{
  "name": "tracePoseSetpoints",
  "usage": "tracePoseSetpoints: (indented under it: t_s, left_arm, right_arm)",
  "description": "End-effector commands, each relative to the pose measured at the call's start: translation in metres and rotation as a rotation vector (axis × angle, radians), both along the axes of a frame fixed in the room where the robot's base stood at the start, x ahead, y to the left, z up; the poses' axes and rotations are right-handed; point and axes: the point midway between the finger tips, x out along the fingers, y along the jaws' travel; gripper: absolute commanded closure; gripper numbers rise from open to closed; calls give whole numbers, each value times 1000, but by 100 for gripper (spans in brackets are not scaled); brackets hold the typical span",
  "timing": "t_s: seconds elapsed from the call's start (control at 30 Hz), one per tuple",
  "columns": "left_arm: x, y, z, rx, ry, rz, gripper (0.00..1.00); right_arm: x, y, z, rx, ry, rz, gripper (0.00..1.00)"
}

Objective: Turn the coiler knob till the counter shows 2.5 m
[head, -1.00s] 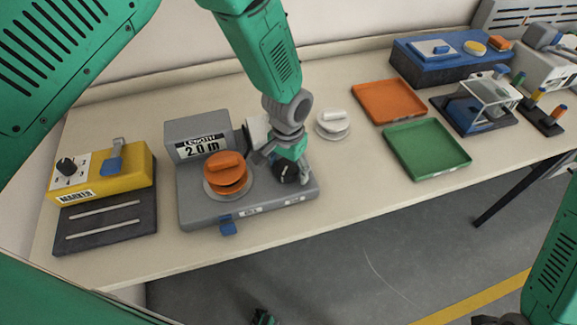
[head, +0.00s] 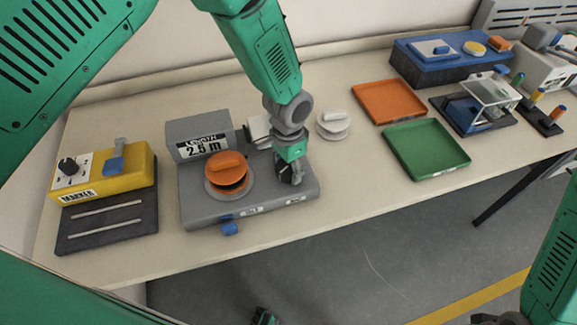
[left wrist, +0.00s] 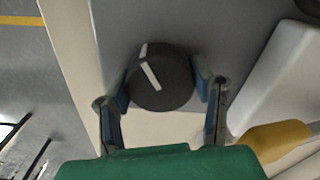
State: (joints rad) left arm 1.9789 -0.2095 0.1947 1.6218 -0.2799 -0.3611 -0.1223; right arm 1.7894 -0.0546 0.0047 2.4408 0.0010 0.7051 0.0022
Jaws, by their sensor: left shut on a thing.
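The grey coiler (head: 195,205) stands on the bench, with an orange reel (head: 228,170) on its round plate. Its counter (head: 202,147) appears to read 2.5 m. The black coiler knob (left wrist: 160,82) with a white pointer line shows in the left wrist view. My left gripper (left wrist: 163,90) is shut on it, one blue pad at each side. In the head view my left gripper (head: 290,172) comes down over the coiler's right end and mostly hides the knob. My right gripper does not show clearly.
A yellow marker unit (head: 105,172) stands left of the coiler. A white spool (head: 333,124) lies to its right, followed by an orange tray (head: 388,100) and a green tray (head: 427,150). A blue unit (head: 440,62) stands farther back. The bench's front strip is clear.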

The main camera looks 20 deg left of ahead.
Motion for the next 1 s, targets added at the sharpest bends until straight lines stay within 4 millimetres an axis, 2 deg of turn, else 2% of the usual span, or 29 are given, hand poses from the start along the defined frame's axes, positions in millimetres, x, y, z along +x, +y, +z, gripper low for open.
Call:
tracePoseSetpoints:
  t_s: [0.03,0.07,0.1,0.73,0.87,1.0]
  left_arm:
    - [2,0,1,-1,-5,1,79]
    - [2,0,1,-1,-5,1,43]
    - [2,0,1,-1,-5,2,29]
    - [1,0,0,0,-2,27,29]
    - [1,0,0,0,-2,137,29]
    - [0,0,-1,2,-4,355,29]
  right_arm:
    - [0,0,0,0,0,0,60]
    - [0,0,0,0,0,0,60]
    - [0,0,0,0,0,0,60]
    - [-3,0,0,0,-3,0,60]
    - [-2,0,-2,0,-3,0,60]
    - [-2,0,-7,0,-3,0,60]
